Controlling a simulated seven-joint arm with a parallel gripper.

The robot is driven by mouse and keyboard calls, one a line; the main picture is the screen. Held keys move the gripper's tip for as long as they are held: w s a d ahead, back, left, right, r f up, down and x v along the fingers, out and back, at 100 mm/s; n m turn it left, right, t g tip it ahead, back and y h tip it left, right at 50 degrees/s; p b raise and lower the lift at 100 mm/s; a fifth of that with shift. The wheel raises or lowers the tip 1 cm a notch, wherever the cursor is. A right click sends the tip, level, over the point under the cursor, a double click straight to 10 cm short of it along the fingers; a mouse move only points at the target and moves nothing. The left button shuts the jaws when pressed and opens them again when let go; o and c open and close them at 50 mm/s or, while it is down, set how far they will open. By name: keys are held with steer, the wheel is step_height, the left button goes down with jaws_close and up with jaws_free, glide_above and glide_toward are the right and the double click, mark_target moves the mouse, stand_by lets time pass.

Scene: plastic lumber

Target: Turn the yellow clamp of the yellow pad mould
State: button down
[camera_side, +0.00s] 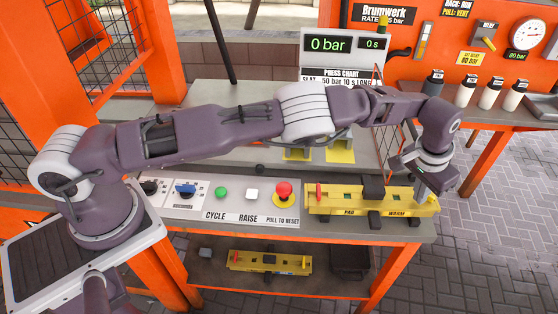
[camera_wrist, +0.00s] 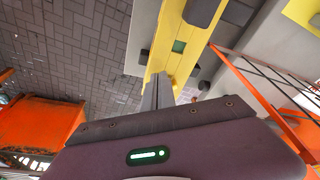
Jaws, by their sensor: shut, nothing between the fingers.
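The yellow pad mould (camera_side: 345,205), marked PAD and WARM, lies at the right end of the bench in the side view. A dark block crosses its middle, and a red upright part (camera_side: 318,193) stands at its left end. My gripper (camera_side: 421,197) points down at the mould's right end, its fingers shut and empty. In the wrist view the mould (camera_wrist: 168,50) runs up from behind my shut fingers (camera_wrist: 157,85), with a green square on it. I cannot make out the yellow clamp clearly; my fingers cover part of that end. Whether they touch it, I cannot tell.
A control panel with a green button (camera_side: 221,192), a white button (camera_side: 252,194) and a red stop button (camera_side: 284,190) is left of the mould. Another yellow mould (camera_side: 270,262) lies on the lower shelf. Several bottles stand on the right side shelf. The display (camera_side: 342,45) reads 0 bar.

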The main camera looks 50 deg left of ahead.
steer(key=shift+w+a, duration=0.1)
steer(key=shift+a, duration=0.3)
steer(key=shift+w+a, duration=0.15)
steer(key=shift+a, duration=0.05)
stand_by(0.3)
steer(key=shift+s+a, duration=0.25)
steer(key=shift+s, duration=0.1)
step_height(320, 180, up, 6)
stand_by(0.4)
